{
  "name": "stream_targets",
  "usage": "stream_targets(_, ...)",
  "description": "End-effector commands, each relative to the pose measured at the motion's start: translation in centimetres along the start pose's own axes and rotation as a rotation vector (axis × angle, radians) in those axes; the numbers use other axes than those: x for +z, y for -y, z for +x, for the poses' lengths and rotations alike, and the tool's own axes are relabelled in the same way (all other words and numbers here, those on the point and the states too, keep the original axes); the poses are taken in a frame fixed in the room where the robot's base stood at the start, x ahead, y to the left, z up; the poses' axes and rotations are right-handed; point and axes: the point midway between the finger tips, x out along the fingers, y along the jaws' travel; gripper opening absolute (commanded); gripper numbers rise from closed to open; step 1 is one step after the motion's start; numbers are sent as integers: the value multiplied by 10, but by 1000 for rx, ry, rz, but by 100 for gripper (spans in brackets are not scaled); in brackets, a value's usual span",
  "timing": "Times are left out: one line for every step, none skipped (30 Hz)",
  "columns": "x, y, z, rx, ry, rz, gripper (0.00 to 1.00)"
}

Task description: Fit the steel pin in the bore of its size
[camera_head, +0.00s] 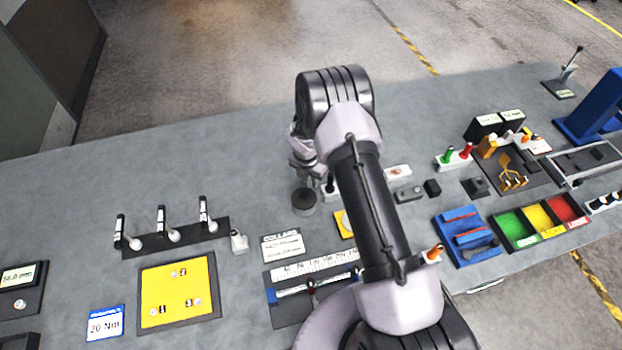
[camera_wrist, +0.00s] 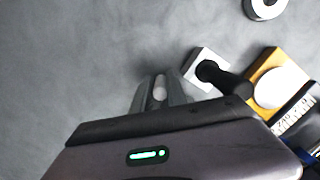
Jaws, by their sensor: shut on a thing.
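My gripper (camera_wrist: 158,92) points down over bare grey bench in the wrist view. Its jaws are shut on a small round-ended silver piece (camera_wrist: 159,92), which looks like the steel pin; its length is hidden. The gripper is well to the right of and behind this plate.
A white block with a black post (camera_wrist: 205,70) stands close right of the jaws, beside a yellow block with a pale disc (camera_wrist: 282,88). A dark round piece (camera_head: 304,201) stands near the gripper. The back-left bench is clear.

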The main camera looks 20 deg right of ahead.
Motion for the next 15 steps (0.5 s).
stream_targets(0,0,2,0,0,0,22)
stream_targets(0,0,1,0,0,0,27)
stream_targets(0,0,1,0,0,0,27)
stream_targets(0,0,1,0,0,0,27)
stream_targets(0,0,1,0,0,0,27)
stream_targets(0,0,1,0,0,0,27)
stream_targets(0,0,1,0,0,0,27)
stream_targets(0,0,1,0,0,0,27)
stream_targets(0,0,1,0,0,0,27)
stream_targets(0,0,0,0,0,0,27)
stream_targets(0,0,0,0,0,0,27)
stream_targets(0,0,-3,0,0,0,27)
stream_targets(1,0,-6,0,0,0,27)
stream_targets(1,0,-9,1,1,0,27)
stream_targets(1,-1,-15,1,1,1,27)
